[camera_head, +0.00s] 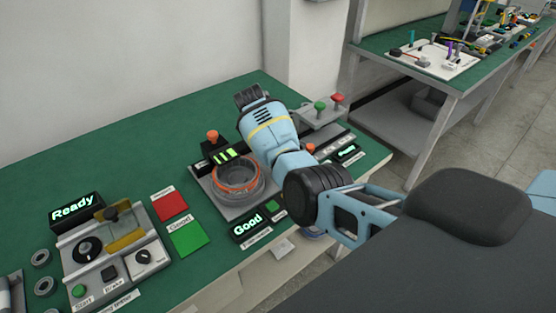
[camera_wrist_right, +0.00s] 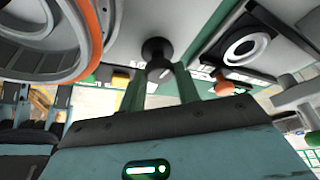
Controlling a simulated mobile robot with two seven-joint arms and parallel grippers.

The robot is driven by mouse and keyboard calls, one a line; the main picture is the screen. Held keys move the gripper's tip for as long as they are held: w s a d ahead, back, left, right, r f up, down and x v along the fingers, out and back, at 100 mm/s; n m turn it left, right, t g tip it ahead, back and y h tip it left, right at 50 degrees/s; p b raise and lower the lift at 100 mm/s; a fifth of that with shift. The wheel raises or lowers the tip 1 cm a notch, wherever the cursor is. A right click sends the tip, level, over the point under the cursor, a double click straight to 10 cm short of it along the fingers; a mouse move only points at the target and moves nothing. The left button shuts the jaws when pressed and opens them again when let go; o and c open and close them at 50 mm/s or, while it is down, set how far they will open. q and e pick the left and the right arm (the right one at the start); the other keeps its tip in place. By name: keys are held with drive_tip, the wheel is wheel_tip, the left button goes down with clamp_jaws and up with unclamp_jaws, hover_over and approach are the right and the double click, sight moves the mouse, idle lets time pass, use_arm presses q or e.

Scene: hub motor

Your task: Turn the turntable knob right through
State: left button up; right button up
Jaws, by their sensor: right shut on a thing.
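The round turntable (camera_head: 238,190), a grey ring with an orange band, sits on a grey base right of the table's middle. It also shows, cut off, at the upper left of the right wrist view (camera_wrist_right: 92,30). In that view a black knob (camera_wrist_right: 157,50) stands on a light grey plate beside the ring. My right gripper (camera_wrist_right: 160,78) is shut on this knob, with its two green fingers on either side. In the head view my right arm hides the knob and the fingers.
A lit "Good" display (camera_head: 248,225) stands in front of the turntable. Green and red mushroom buttons (camera_head: 337,99) stand behind my arm. A red pad (camera_head: 170,206) and green pad (camera_head: 187,239) lie flat to the left, beside a tester with a "Ready" display (camera_head: 75,210). The table's back left is clear.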

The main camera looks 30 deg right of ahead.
idle(0.4)
drive_tip(key=o, duration=1)
drive_tip(key=shift+c, duration=0.2)
drive_tip(key=shift+r, duration=0.1)
drive_tip(key=v, duration=0.7)
drive_tip(key=shift+w+r, duration=0.2)
drive_tip(key=shift+r, duration=0.05)
